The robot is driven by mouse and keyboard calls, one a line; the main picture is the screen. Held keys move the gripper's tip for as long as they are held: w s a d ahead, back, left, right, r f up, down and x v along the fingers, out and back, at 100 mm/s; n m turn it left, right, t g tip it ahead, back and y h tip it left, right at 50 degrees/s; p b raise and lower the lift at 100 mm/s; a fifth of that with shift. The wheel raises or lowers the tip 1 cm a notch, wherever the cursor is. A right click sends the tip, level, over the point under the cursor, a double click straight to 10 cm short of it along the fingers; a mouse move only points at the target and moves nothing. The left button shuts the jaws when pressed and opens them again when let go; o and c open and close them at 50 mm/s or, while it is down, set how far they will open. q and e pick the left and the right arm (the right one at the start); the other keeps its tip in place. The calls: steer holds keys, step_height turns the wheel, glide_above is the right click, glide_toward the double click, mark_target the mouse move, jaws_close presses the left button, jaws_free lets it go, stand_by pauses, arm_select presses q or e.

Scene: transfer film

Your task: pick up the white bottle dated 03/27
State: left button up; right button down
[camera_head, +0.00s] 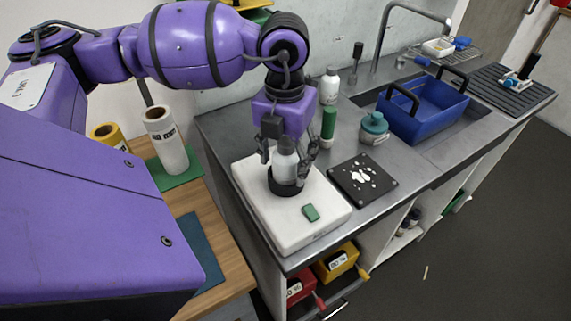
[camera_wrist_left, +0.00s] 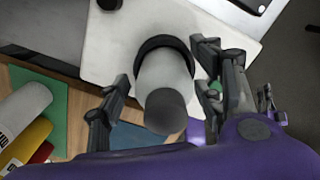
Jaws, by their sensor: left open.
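A white bottle (camera_head: 286,170) with a grey cap stands upright in a black ring holder (camera_head: 283,190) on a white block (camera_head: 295,234). It also shows in the left wrist view (camera_wrist_left: 163,72), its grey cap toward the camera. I cannot read any date on it. My left gripper (camera_head: 288,156) points down over the bottle with its fingers open, one on each side; the left wrist view (camera_wrist_left: 163,88) shows gaps between fingers and bottle. Another white bottle (camera_head: 329,87) stands behind near the wall, its label unreadable. My right gripper is not in view.
A small green block (camera_head: 311,212) lies on the white block. A green cylinder (camera_head: 328,122), a teal-lidded jar (camera_head: 374,127), a black plate (camera_head: 362,181) and a blue basket (camera_head: 425,108) stand to the right. White (camera_head: 165,140) and yellow (camera_head: 108,134) rolls stand at left.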

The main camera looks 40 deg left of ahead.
arm_select(q)
steer(key=shift+c, duration=0.2)
steer(key=shift+r, duration=0.1)
steer(key=c, duration=1.4)
